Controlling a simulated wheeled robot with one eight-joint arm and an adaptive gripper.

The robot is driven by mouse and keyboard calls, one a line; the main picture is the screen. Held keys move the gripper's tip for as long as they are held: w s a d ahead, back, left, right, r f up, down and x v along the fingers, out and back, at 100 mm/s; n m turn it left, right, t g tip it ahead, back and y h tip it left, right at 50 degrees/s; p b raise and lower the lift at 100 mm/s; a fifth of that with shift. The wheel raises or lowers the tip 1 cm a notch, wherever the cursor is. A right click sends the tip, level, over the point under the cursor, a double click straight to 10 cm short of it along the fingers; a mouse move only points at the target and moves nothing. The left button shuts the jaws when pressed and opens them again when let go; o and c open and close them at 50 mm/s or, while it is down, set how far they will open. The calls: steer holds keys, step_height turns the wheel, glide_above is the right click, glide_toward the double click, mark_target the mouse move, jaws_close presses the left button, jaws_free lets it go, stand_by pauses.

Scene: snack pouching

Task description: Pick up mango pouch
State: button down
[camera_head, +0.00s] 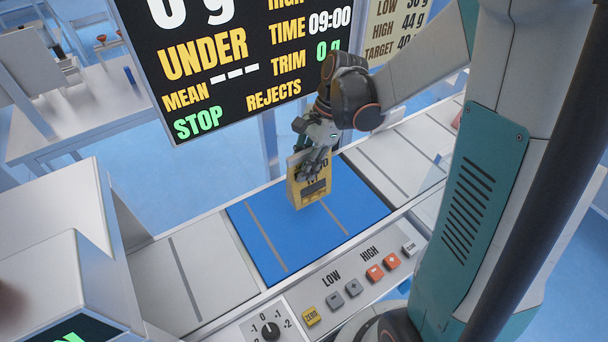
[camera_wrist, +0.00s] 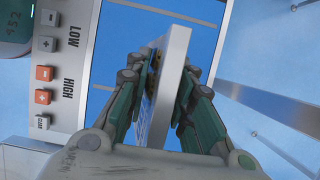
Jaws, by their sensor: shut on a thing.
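The mango pouch (camera_head: 312,188) is a yellow pouch with dark print and a pale top edge, upright over the blue belt section. My gripper (camera_head: 316,150) is shut on its upper part from above. In the wrist view, the pouch (camera_wrist: 168,80) appears edge-on between the two fingers of my gripper (camera_wrist: 160,92), one on each side. The fingers cover part of its front. I cannot tell whether its bottom edge touches the blue belt (camera_head: 265,245).
A control panel with zero, low and high buttons (camera_head: 375,273) and a dial (camera_head: 270,330) runs along the near side. A large display (camera_head: 240,60) stands behind the belt. A white box-shaped housing (camera_head: 75,240) is at left. The grey conveyor (camera_head: 190,270) continues on both sides.

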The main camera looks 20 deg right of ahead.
step_height(320, 180, up, 13)
steer(key=p, duration=0.3)
steer(key=shift+f, duration=0.2)
